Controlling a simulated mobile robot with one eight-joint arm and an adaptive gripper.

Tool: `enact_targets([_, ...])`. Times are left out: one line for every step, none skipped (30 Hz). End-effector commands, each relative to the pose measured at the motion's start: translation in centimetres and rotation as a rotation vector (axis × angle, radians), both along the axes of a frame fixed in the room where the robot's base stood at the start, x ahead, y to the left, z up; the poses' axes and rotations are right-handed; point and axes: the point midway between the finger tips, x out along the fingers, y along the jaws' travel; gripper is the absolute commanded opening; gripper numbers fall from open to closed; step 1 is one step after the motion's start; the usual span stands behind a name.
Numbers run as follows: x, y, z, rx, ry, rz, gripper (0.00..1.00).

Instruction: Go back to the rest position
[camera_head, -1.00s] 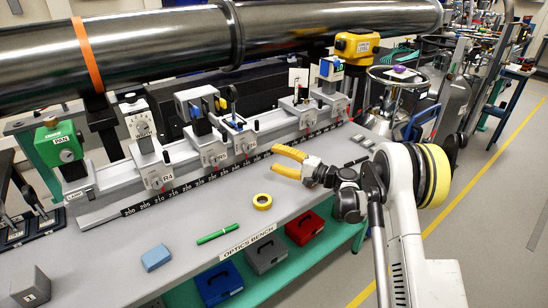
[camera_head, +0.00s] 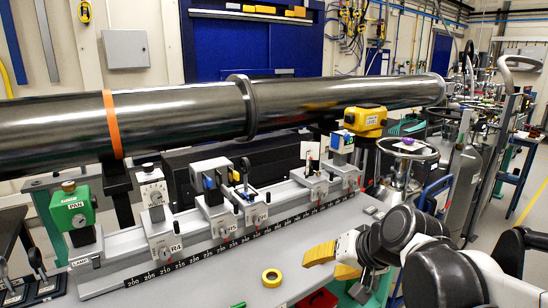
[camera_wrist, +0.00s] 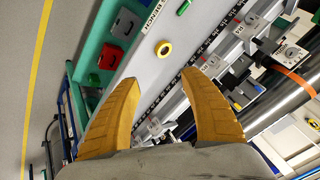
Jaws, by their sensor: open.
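My gripper (camera_head: 333,262) is at the lower right of the head view, above the right part of the optics bench (camera_head: 216,281). Its yellow fingers are apart with nothing between them. In the wrist view my gripper (camera_wrist: 158,90) also shows open and empty, with the bench beyond the fingertips. A yellow tape ring (camera_head: 271,277) lies on the bench to the left of the gripper, apart from it. It also shows in the wrist view (camera_wrist: 164,49), beyond the fingertips. My arm's dark and white links fill the lower right of the head view.
An optical rail with a black scale (camera_head: 205,250) and several mounts runs along the bench. A green PAN unit (camera_head: 73,208) stands at its left end. A large dark pipe (camera_head: 190,115) crosses behind. A yellow level (camera_head: 365,120) and a handwheel (camera_head: 407,148) stand behind the gripper.

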Motion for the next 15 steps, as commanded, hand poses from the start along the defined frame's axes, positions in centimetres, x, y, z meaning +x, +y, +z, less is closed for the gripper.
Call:
enact_targets([-2.7,-0.9,-0.3,-0.063,-0.003,0.003,0.52])
enact_targets([-4.1,-1.6,-0.6,-0.105,-0.006,0.005,0.52])
enact_targets([-5.8,-2.4,-1.0,-0.157,-0.009,0.007,0.52])
enact_targets([-7.1,-3.1,-1.3,-0.195,-0.013,0.009,0.52])
enact_targets([-8.2,-3.7,-1.6,-0.231,-0.015,0.01,0.52])
enact_targets([-9.6,-4.5,-2.1,-0.275,-0.018,0.012,0.52])
enact_targets([-10.5,-5.1,-2.4,-0.305,-0.02,0.013,0.52])
enact_targets([-11.3,-5.6,-2.7,-0.334,-0.023,0.015,0.52])
enact_targets([-12.3,-6.2,-3.1,-0.367,-0.025,0.017,0.52])
enact_targets([-12.9,-6.6,-3.4,-0.389,-0.027,0.018,0.52])
enact_targets([-13.4,-6.9,-3.6,-0.408,-0.028,0.019,0.52])
enact_targets([-13.9,-7.3,-3.8,-0.427,-0.03,0.02,0.52])
enact_targets([-14.1,-7.5,-3.9,-0.439,-0.031,0.021,0.52])
enact_targets([-14.4,-7.6,-4.0,-0.447,-0.031,0.021,0.52])
enact_targets([-14.6,-7.8,-4.2,-0.456,-0.032,0.022,0.52])
